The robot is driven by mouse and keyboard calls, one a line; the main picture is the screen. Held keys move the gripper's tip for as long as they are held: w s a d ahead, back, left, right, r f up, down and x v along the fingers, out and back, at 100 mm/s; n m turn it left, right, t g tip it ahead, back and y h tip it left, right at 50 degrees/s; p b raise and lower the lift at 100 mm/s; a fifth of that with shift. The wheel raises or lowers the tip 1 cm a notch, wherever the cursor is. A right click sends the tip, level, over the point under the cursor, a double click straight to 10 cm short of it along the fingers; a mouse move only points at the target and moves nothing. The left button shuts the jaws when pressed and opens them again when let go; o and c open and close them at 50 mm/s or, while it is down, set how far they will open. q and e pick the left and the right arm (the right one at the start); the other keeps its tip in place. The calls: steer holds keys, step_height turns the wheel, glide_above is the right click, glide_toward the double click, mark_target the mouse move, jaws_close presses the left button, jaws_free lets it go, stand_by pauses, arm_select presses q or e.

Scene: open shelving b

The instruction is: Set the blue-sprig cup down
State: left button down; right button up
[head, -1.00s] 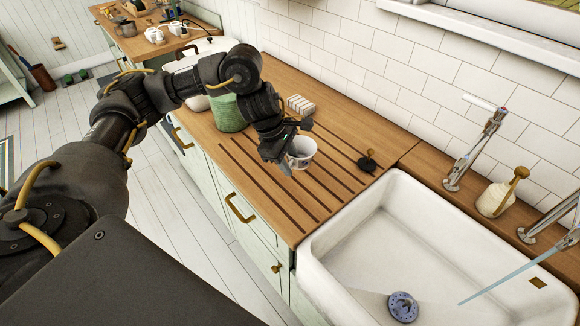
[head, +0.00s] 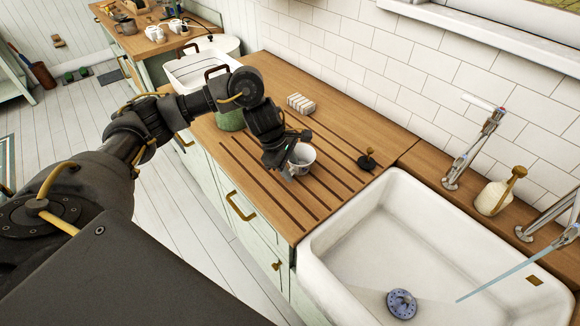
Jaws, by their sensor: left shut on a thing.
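The blue-sprig cup (head: 303,157) is a small white cup at the grooved drainboard part of the wooden counter (head: 262,192). It looks upright, and I cannot tell whether its base touches the wood. My left gripper (head: 288,167) comes in from the left and is shut on the cup's near left side. The fingers and wrist hide part of the cup, and its sprig pattern is too small to make out. My right gripper is not in view.
A black stopper-like object (head: 367,161) stands right of the cup. A striped block (head: 301,104) lies behind. A green pot (head: 230,119) and a white tray (head: 196,68) are behind my arm. The white sink (head: 345,240) is at front right. The front grooves are clear.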

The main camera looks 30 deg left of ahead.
arm_select(q)
steer(key=shift+f, duration=0.2)
steer(key=c, duration=0.9)
jaws_free()
steer(key=shift+r, duration=0.1)
steer(key=shift+r, duration=0.25)
steer(key=v, duration=1.1)
steer(key=shift+a+r+b, duration=0.15)
steer(key=shift+r+b, duration=0.15)
steer(key=shift+r, duration=0.05)
